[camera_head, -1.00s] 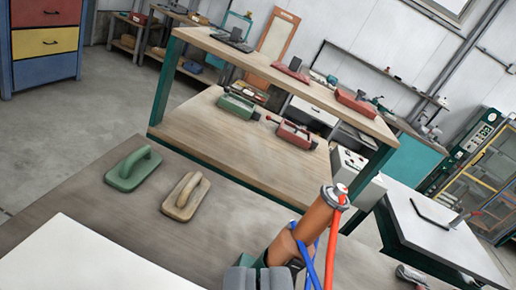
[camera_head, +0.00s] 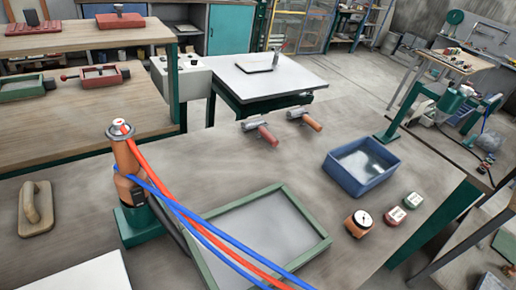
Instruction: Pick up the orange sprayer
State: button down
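An orange-brown upright cylinder (camera_head: 128,160) with a red-tipped grey top stands in a dark green base (camera_head: 138,225) on the grey-brown worktable, left of centre. Red and blue hoses (camera_head: 215,240) run from it to the bottom edge. Two grey-headed tools lie farther back: one with a red handle (camera_head: 267,135) and, to its right, one with an orange handle (camera_head: 311,122). I cannot tell for certain which of these is the orange sprayer. My gripper is not in view.
A green-rimmed tray (camera_head: 312,215) lies right of the cylinder, partly behind the hoses. A beige float (camera_head: 37,208) is at left. The table's middle is bare.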

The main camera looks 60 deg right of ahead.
aim_at(127, 163)
jog(key=z, duration=0.35)
jog(key=k, duration=0.45)
jog(key=z, duration=0.6)
